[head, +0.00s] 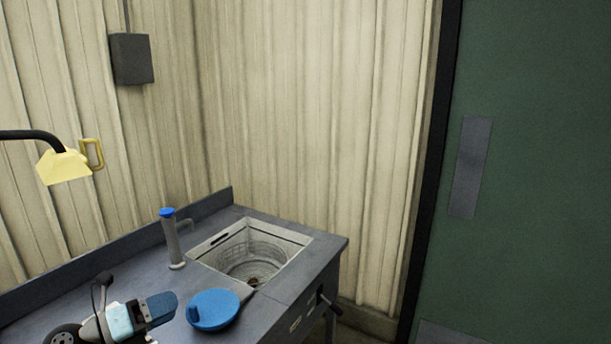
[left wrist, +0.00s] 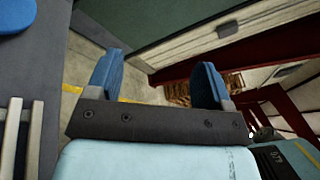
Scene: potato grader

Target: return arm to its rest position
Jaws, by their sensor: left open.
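My left gripper (head: 160,308) shows at the bottom left of the head view, over the grey counter. Its blue fingers also show in the left wrist view (left wrist: 158,85), spread apart with nothing between them. A blue round lid (head: 214,310) with a knob lies on the counter just right of the gripper, apart from it in the picture. Part of a blue thing shows at the top left of the left wrist view. My right gripper is in neither view.
The grey counter (head: 120,268) holds a sink (head: 252,256) with a basket-like basin and a grey tap (head: 173,245) with a blue top. A yellow lamp (head: 63,166) hangs at left. A green door (head: 540,180) stands at right. Dark red beams (left wrist: 225,62) show beyond the fingers.

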